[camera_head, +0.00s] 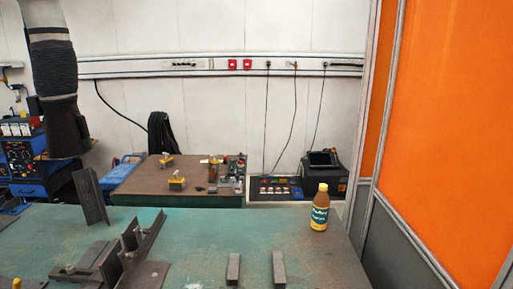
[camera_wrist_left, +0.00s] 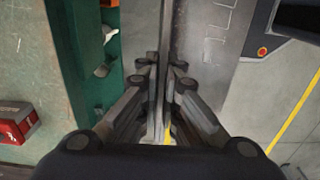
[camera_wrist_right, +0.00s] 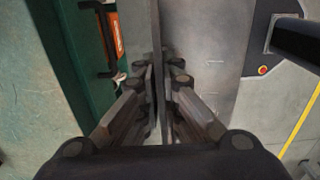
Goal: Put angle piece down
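In the left wrist view my left gripper (camera_wrist_left: 160,72) has its fingers close together on the thin upright edge of a long grey metal piece (camera_wrist_left: 166,25), which appears to be the angle piece. In the right wrist view my right gripper (camera_wrist_right: 160,76) is also close on a thin upright grey edge (camera_wrist_right: 156,25), seemingly of the same piece. The contact is partly hidden by the fingers. The head view shows neither gripper. There, a steel angle piece (camera_head: 90,197) stands tilted at the left of the green table (camera_head: 210,230), near an assembly of dark angle pieces (camera_head: 135,240).
A red box (camera_wrist_left: 15,122) shows left in the left wrist view. Table space between bottle and assembly is clear. An orange panel (camera_head: 455,120) stands right.

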